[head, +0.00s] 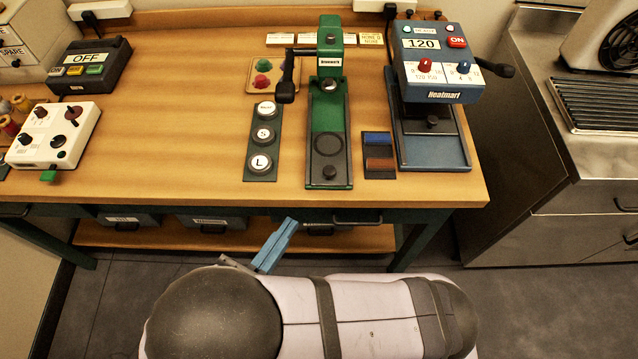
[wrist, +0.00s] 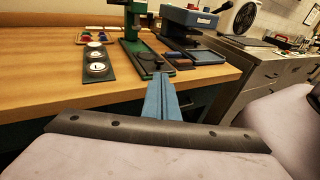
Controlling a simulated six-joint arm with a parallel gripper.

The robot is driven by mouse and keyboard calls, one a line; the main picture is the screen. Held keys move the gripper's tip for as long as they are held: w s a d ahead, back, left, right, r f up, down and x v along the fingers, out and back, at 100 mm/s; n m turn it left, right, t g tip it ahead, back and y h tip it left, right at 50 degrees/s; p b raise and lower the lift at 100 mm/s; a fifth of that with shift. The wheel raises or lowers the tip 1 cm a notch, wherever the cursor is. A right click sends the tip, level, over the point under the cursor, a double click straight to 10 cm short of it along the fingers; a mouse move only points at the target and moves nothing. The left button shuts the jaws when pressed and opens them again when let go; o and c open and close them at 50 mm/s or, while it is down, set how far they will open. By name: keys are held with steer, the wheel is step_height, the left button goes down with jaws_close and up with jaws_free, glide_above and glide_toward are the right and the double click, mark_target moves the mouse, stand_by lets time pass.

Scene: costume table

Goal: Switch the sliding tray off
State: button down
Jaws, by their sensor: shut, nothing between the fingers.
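My gripper (head: 288,224), with blue fingers, is shut and empty in front of the table's front edge in the head view. Its closed fingers (wrist: 161,80) also show in the wrist view, pointing toward the table. The blue Heatmart press (head: 440,60) stands at the table's right end, with a "120" display and a red ON button (head: 457,42). A blue base tray (head: 448,153) with a black knob lies under its head. The green press (head: 329,110) stands left of it, with a black knob near the front of its base. I cannot tell which part is the sliding tray.
A dark box (head: 88,67) showing OFF sits at the back left. A white control box (head: 52,135) is in front of it. A strip of round buttons (head: 264,140) and a blue-and-brown block holder (head: 378,155) flank the green press. The table's centre-left is clear.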

mark_target(319, 143)
steer(key=shift+f, duration=0.65)
steer(key=shift+w+d, duration=0.1)
steer(key=shift+w, duration=0.05)
steer(key=p+x, duration=0.4)
steer(key=x, duration=0.8)
steer(key=shift+d+r, duration=0.1)
steer(key=shift+r, duration=0.05)
steer(key=shift+x, duration=0.8)
steer(key=shift+w, duration=0.1)
steer(key=w+b, duration=0.2)
steer(key=w, duration=1.1)
steer(key=shift+w, duration=0.45)
steer(key=shift+r, duration=0.1)
